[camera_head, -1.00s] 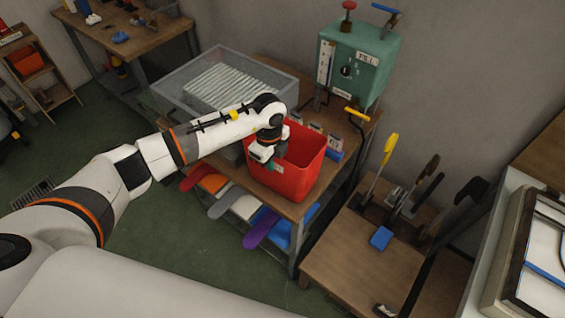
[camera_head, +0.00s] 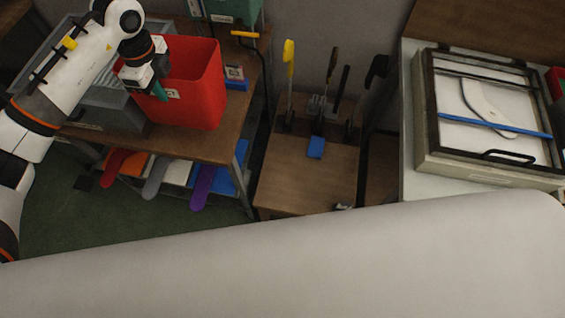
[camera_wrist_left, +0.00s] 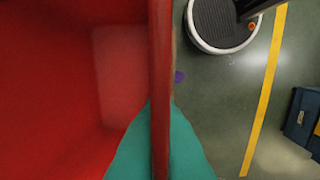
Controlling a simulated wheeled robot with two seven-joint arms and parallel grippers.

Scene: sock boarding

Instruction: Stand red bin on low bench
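The red bin (camera_head: 200,85) is upright at the right end of the wooden workbench at left. I cannot tell whether its base touches the bench top. My left gripper (camera_head: 158,92) is at the bin's near wall. In the left wrist view the teal fingers (camera_wrist_left: 160,150) lie on both sides of the bin's red rim (camera_wrist_left: 161,60), shut on it. The low bench (camera_head: 290,185) is the small wooden one in the middle of the head view, right of the bin. My right gripper is not in view.
Upright tools, one yellow-topped (camera_head: 289,58), and a blue block (camera_head: 316,147) occupy the low bench's back and middle; its front left is bare. A black upright post (camera_head: 374,100) stands at its right. A framed press (camera_head: 490,110) sits on a pale counter farther right.

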